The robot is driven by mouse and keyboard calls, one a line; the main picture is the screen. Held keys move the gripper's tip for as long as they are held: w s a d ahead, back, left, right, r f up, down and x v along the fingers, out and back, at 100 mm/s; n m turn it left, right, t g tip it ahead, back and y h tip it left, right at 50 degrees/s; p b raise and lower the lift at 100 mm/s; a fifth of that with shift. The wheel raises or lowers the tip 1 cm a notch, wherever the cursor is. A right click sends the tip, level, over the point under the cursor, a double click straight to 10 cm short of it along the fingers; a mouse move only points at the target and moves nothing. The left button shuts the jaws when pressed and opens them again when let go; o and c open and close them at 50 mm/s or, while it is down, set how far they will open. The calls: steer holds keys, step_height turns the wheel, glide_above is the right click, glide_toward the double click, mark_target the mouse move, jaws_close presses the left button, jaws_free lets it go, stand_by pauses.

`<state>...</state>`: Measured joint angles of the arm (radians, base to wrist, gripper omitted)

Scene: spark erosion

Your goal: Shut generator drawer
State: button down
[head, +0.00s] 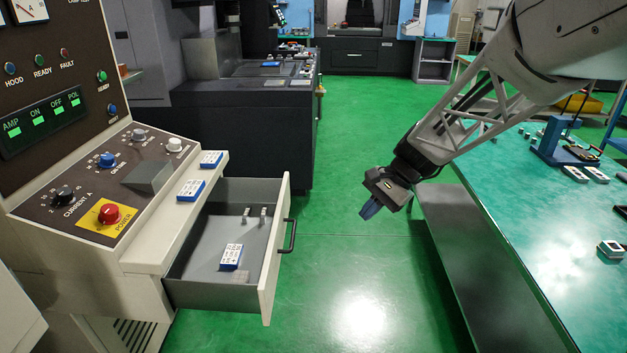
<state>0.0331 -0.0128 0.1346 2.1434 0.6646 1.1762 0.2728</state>
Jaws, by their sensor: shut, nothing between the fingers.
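The generator drawer (278,255) is pulled out to the right from the generator cabinet (100,270) on the left. It has a cream front, grey inner walls and a dark bar handle (289,236) on its front. A blue and white block (231,257) and two small pale upright pieces (255,213) are inside it. My gripper (370,209) is shut and empty, pointing down to the lower left over the floor. It is to the right of the drawer handle, apart from it.
Two blue and white blocks (190,190) lie on the ledge beside the control panel (95,185). A green-topped bench (540,240) with small parts stands at the right, below my arm. Green floor (345,270) is clear between drawer and bench. Dark machines (245,120) stand behind.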

steer(key=w+a+f+m+t+y, duration=0.1)
steer(key=w+a+f+m+y, duration=0.3)
steer(key=w+f, duration=2.2)
steer(key=w+m+y, duration=0.3)
steer(key=m+y, duration=0.1)
steer(key=m, duration=0.2)
steer(key=shift+w+t+y, duration=0.3)
steer(key=shift+t, duration=0.1)
steer(key=shift+f, duration=0.1)
steer(key=x, duration=1.4)
